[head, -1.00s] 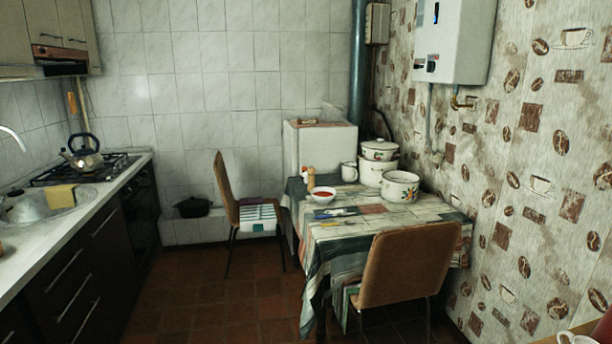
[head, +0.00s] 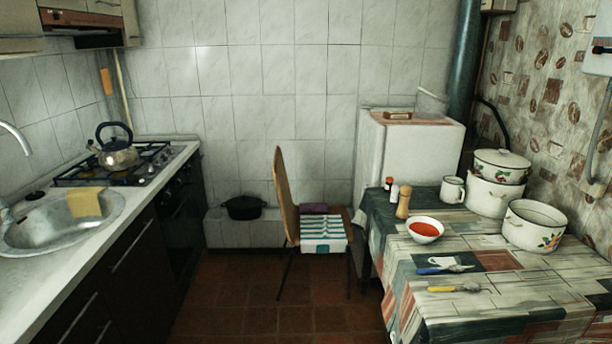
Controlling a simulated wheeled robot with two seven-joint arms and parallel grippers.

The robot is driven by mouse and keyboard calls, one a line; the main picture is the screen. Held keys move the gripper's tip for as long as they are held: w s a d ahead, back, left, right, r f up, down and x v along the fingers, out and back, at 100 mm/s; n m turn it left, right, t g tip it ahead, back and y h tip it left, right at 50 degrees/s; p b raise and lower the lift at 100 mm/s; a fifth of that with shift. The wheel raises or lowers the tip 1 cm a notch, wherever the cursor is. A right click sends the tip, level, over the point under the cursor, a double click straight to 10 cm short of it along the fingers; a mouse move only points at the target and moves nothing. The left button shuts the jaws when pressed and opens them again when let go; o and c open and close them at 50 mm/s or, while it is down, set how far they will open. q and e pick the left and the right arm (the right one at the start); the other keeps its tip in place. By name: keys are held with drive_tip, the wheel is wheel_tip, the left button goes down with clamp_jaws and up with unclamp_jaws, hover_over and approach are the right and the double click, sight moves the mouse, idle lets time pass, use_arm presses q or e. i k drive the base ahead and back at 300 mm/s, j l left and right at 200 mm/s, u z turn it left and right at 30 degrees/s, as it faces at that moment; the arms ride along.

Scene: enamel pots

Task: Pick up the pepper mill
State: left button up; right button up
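The pepper mill (head: 404,202) is a light wooden, waisted shape standing upright on the table, near its far left corner. A small white bottle with a red-brown top (head: 393,193) and a dark-topped shaker (head: 388,184) stand just behind and left of it. A white bowl of red soup (head: 425,230) is close on its right, nearer to me. The mill is in plain view, with nothing in front of it. Neither of my grippers is in view.
The table (head: 410,290) also holds a white mug (head: 453,189), stacked enamel pots (head: 494,193), an open enamel pot (head: 533,226) and blue- and yellow-handled utensils. A chair (head: 287,195) stands left of the table.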

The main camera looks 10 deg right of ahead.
sight(403, 209)
drive_tip(key=i+z, duration=0.2)
drive_tip(key=i, duration=0.55)
drive_tip(key=i+j+z, duration=0.15)
drive_tip(key=i, duration=0.55)
